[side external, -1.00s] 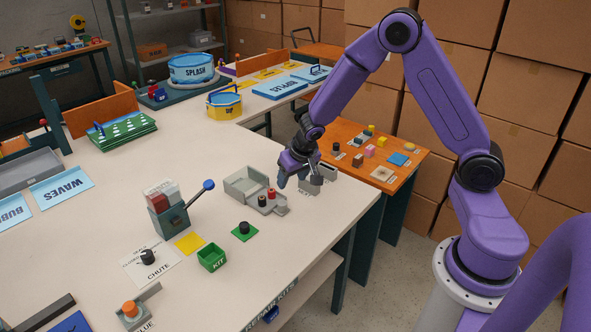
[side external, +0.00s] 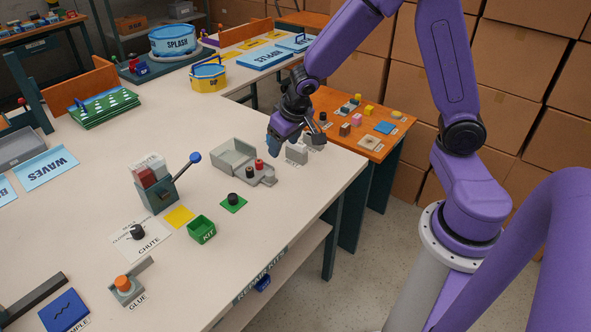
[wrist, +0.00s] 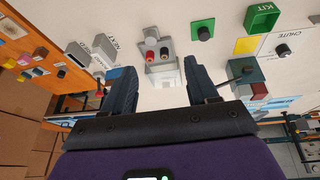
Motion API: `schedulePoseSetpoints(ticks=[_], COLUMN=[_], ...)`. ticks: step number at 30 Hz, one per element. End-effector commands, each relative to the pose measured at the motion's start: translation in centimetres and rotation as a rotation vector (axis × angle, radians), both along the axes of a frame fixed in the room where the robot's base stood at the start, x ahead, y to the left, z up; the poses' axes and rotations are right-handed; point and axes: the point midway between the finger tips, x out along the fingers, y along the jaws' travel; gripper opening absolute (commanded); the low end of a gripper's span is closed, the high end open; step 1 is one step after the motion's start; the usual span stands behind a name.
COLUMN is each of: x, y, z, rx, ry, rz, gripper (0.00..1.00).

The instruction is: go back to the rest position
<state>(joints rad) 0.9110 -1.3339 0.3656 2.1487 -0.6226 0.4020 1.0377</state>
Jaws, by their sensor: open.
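My gripper (side external: 295,141) is open and empty, its two dark blue fingers apart. In the side view it hangs above the far right part of the white table (side external: 105,195), over a small grey block (side external: 297,154). In the wrist view my gripper (wrist: 158,76) has nothing between its fingers. No marker for a rest position can be picked out.
A grey open box (side external: 232,158) with a lower tray of red and dark pegs (side external: 259,165) stands left of my gripper. A lever box (side external: 156,192) and green KIT bin (side external: 201,230) are nearer. An orange side table (side external: 365,135) holds small parts.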

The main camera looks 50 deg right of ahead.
Motion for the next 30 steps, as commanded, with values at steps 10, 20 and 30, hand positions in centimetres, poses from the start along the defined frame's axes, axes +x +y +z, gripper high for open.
schedulePoseSetpoints(ticks=[10, 20, 30], x=[-16.2, -26.3, -27.0], y=[6.0, 5.2, 5.1], z=[6.1, 7.5, 7.6], rx=[-0.107, -0.109, -0.109], ry=[0.189, 0.336, 0.348], rz=[0.661, 1.119, 1.156], gripper=[0.58, 0.58, 0.58])
